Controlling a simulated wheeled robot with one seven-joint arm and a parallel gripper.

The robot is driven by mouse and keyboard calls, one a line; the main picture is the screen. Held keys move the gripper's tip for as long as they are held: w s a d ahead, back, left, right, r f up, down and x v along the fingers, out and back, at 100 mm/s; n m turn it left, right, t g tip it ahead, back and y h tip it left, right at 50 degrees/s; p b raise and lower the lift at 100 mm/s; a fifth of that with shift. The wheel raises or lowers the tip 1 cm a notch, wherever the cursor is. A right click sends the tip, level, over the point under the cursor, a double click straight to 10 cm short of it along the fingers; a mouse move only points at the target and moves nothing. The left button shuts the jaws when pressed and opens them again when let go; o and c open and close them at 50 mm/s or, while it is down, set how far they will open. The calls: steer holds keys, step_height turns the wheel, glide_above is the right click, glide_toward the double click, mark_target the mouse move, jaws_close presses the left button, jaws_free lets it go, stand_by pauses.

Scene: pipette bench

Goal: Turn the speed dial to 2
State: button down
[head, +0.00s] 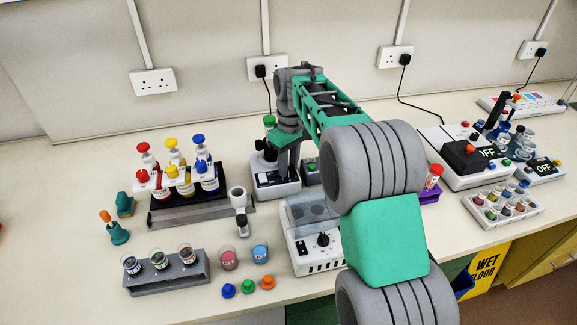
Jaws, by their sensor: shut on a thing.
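My gripper (289,178) points down at the right part of a small white device (268,191) with a dark front panel. The gripper is shut on what seems to be this device's speed dial. The dial is hidden by the fingers, so its setting cannot be read. Markings on the panel are too small to read.
A white box with a clear lid and black knob (323,240) stands in front. Left are a bottle rack (202,215), a grey cup rack (170,280) and loose coloured stoppers (248,286). Right is a white instrument (455,177) and a vial tray (502,212).

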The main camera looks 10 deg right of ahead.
mark_target(290, 167)
stand_by(0.4)
steer(key=c, duration=1.1)
jaws_free()
steer(key=r, duration=0.7)
steer(key=shift+w+d+r+p, duration=0.15)
steer(key=shift+d+r+p, duration=0.05)
steer(key=shift+r+p, duration=0.2)
steer(key=shift+r, duration=0.1)
